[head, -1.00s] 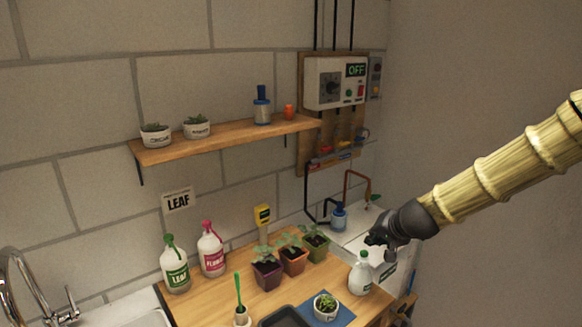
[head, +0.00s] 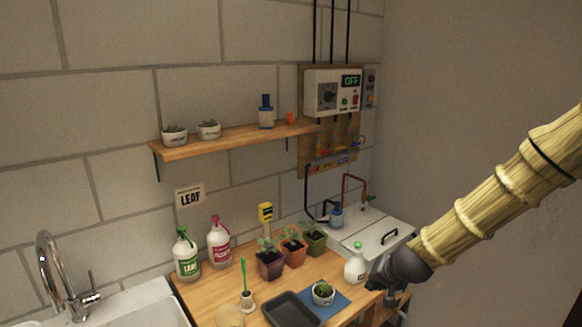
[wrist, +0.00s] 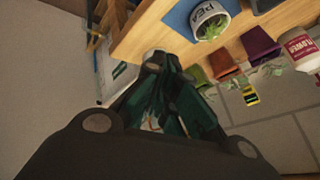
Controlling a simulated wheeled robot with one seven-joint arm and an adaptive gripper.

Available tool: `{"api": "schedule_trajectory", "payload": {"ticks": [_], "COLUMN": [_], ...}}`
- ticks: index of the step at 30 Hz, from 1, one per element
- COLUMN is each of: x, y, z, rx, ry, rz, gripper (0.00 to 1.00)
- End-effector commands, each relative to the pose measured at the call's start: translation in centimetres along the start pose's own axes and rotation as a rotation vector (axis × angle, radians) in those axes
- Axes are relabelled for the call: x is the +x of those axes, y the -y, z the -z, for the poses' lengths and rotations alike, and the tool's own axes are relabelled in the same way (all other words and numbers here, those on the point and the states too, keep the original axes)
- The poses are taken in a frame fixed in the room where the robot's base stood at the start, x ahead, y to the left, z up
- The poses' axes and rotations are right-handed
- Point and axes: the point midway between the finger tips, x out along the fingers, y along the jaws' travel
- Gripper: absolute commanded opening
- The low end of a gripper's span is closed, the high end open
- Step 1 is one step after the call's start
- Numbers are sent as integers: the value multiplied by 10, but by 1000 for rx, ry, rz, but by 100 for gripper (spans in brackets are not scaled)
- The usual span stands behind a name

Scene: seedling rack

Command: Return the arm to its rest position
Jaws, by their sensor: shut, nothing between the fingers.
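My gripper (head: 378,284) hangs at the end of my tan, ringed arm at the right of the head view, close to the bench's right end. In the wrist view its dark fingers (wrist: 160,75) are together with nothing seen between them. A white bottle with a green cap (head: 355,266) stands just left of the gripper in the head view. I cannot tell whether they touch. In the wrist view the fingers point toward the bench edge (wrist: 165,32), and part of a white thing behind the fingertips is hidden.
A small white pot (head: 323,293) stands on a blue mat (head: 342,303), beside a dark tray (head: 290,310). Several seedling pots (head: 270,265) and two spray bottles (head: 187,257) stand behind. A white lidded box (head: 375,238) is at the back right. The wall right of my arm is bare.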

Motion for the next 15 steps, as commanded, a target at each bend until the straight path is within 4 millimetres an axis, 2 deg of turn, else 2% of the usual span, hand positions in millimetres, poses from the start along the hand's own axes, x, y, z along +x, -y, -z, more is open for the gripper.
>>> {"api": "schedule_trajectory", "payload": {"ticks": [5, 9, 15], "x": [24, 44, 58], "y": [-33, -71, -128], "z": [-52, -112, -204], "rx": [-45, -99, -183], "ry": [54, 118, 219], "rz": [-60, -123, -200], "gripper": [0, 0, 0]}}
